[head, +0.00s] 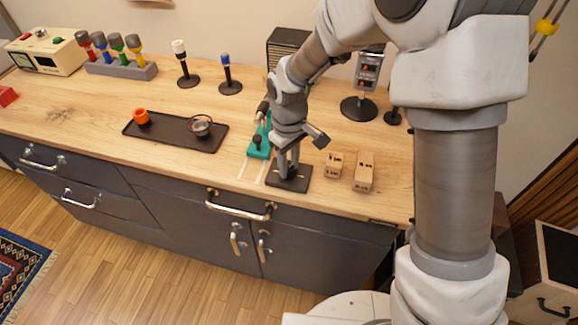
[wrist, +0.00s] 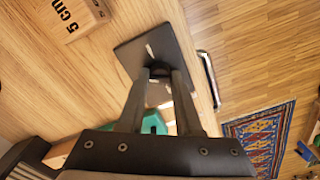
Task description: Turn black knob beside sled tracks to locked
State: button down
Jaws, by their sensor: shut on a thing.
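The black knob (wrist: 160,68) stands on a square black plate (head: 301,184) near the front edge of the bench. The plate shows in the wrist view (wrist: 136,58) with pale marks on it. My gripper (head: 288,174) points down over the plate, its two fingers shut on the knob, one on each side. The fingertips also show in the wrist view (wrist: 161,74). The fingers hide most of the knob, so I cannot tell its pointing direction. The teal sled (head: 258,152) lies just left of my gripper, with pale track strips (head: 249,170) running toward the front edge beside the plate.
Two wooden blocks (head: 364,172) stand right of the plate. A black tray (head: 172,139) with an orange cup (head: 141,117) and a small round pot (head: 200,126) lies to the left. Stands and a tool rack (head: 121,68) line the back. A drawer handle (head: 240,211) projects below the bench edge.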

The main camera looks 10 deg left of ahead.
aim_at(289, 167)
jog(key=m+b, duration=0.1)
jog(key=m, duration=0.5)
jog(key=shift+b, duration=0.3)
jog(key=m, duration=0.5)
jog(key=shift+m, duration=0.4)
jog(key=c, duration=0.6)
grip_release()
notch_tip(289, 167, up, 18)
jog(key=p, duration=0.1)
jog(key=shift+f, duration=0.25)
